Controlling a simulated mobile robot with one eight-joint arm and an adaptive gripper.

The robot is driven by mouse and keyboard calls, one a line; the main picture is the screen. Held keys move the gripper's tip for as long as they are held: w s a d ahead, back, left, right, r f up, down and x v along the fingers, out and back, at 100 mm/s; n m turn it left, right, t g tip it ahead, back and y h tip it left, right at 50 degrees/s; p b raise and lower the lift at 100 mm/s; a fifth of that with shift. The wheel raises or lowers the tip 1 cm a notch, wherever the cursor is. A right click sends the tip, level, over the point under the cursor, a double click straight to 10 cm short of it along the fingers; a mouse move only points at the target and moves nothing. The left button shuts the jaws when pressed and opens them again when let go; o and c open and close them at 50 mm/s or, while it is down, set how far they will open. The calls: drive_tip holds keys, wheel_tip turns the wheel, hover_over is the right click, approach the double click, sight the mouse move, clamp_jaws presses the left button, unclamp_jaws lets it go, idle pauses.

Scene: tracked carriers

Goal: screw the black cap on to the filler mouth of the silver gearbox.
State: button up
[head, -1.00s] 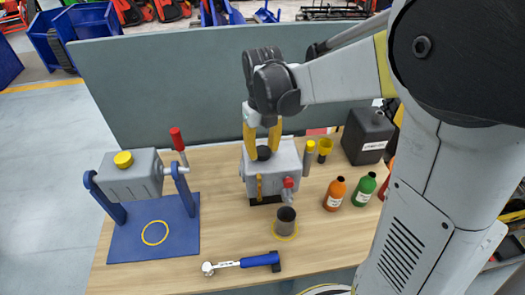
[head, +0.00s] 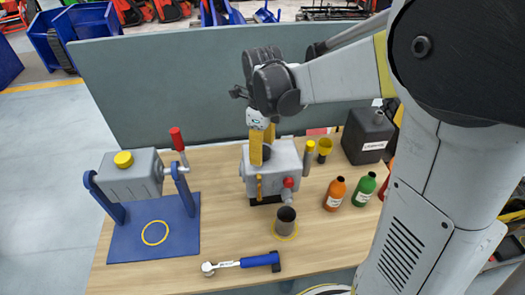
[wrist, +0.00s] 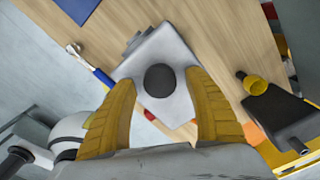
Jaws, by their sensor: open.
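The silver gearbox (head: 285,172) stands on the wooden table below my gripper. The black cap (wrist: 160,78) is a dark round disc on top of the gearbox (wrist: 171,47), over the place of the filler mouth, which I cannot see. I cannot tell whether the cap is tight. My gripper (wrist: 160,85) is open, with its yellow fingers apart on the left and right of the cap in the wrist view. In the head view my gripper (head: 262,156) points down, and its fingers partly hide the cap (head: 267,152).
Left is a grey drum with a yellow cap (head: 123,159) on a blue stand (head: 184,198). A grey cup (head: 286,222) and a blue-handled wrench (head: 240,263) lie in front. An orange bottle (head: 335,194), a green bottle (head: 364,190) and a black canister (head: 367,136) stand right.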

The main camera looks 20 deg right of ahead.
drive_tip(key=n, duration=0.5)
drive_tip(key=shift+n, duration=0.4)
drive_tip(key=n, duration=0.4)
drive_tip(key=shift+n, duration=0.4)
drive_tip(key=n, duration=1)
drive_tip(key=shift+n, duration=0.3)
drive_tip(key=shift+c, duration=0.5)
drive_tip(key=c, duration=1.1)
drive_tip(key=shift+o, duration=0.2)
